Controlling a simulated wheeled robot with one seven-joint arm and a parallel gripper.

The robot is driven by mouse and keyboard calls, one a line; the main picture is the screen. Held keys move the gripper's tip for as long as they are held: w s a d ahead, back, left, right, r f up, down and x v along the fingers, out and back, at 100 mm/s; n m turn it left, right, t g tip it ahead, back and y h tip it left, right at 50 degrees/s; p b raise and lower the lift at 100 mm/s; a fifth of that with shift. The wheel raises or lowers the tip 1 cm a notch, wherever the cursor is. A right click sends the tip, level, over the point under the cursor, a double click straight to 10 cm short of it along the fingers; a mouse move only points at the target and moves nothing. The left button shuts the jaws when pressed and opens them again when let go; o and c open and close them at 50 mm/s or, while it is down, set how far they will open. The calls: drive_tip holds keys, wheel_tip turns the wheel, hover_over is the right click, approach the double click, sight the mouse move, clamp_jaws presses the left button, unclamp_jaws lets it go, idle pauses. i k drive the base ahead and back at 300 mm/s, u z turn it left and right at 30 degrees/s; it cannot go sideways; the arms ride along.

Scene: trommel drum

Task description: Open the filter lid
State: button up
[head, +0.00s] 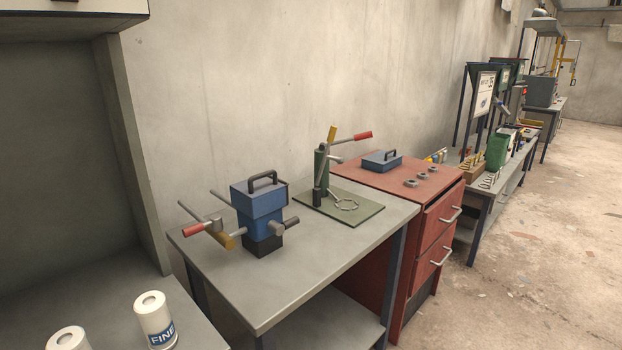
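A blue housing (262,222) stands upright on the grey workbench, on a black base. Its top is a wider blue block with a black handle (263,180), which looks like the filter lid and sits flush on it. Grey rods stick out at its sides, one with a red tip (193,230) and one with a yellow part (226,241). A second, flat blue piece with a dark handle (382,160) lies on the red cabinet; I cannot tell if it is a lid. My gripper is not in view.
The grey workbench (281,300) has free room in front. A green stand (321,170) with a red-tipped lever is on a green mat. Several rings lie on the red cabinet (436,225). White canisters (155,318) stand at lower left. The floor at right is clear.

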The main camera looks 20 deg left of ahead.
sight(258, 196)
drive_tip(key=z, duration=0.05)
drive_tip(key=k, duration=1.1)
drive_tip(key=u, duration=1)
drive_tip(key=i, duration=1.6)
drive_tip(key=z, duration=0.1)
